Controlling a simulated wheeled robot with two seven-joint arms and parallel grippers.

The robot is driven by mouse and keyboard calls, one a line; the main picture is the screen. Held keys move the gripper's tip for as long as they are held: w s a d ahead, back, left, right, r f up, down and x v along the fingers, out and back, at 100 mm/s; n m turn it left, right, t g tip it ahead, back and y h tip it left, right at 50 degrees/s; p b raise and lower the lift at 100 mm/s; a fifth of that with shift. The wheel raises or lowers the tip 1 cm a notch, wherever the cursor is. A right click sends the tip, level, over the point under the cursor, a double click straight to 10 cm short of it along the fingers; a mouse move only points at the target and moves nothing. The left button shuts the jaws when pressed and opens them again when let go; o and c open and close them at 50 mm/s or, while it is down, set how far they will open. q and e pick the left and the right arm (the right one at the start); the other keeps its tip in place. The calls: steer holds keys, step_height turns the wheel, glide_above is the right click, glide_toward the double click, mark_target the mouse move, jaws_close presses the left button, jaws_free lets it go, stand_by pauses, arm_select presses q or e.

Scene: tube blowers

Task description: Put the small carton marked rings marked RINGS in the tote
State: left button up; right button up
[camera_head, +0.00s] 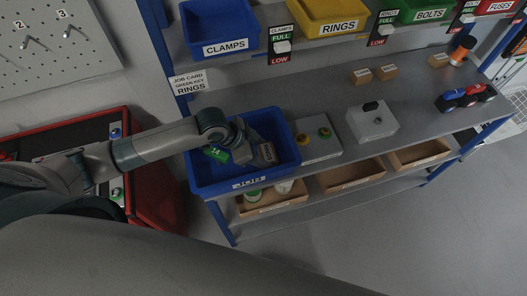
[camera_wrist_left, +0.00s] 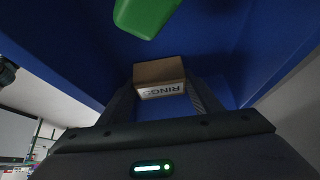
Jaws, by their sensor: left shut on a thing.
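The small carton (camera_head: 267,152) marked RINGS is in my left gripper (camera_head: 255,153), inside the outline of the blue tote (camera_head: 287,166) on the bench. In the left wrist view the carton (camera_wrist_left: 158,72) sits between the two fingers (camera_wrist_left: 164,102), its RINGS label upside down. The tote's blue walls (camera_wrist_left: 70,40) surround it there. I cannot tell whether the carton touches the tote's floor. A green thing (camera_head: 216,153) is also in the tote, left of the gripper; it shows in the wrist view (camera_wrist_left: 146,14). My right gripper is not in view.
A grey plate with round buttons (camera_head: 318,148) and a grey box (camera_head: 372,122) stand right of the tote. Several small cartons (camera_head: 362,76) lie farther back on the bench. Labelled bins (camera_head: 220,27) hang above. Open wooden trays (camera_head: 350,176) are below. Bench space behind the plate is clear.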

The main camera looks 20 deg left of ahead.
arm_select(q)
steer(key=shift+f, duration=0.3)
steer(key=o, duration=0.9)
steer(key=shift+f, duration=0.1)
steer(key=b+v, duration=0.2)
steer(key=v, duration=1)
steer(key=shift+b, duration=0.35)
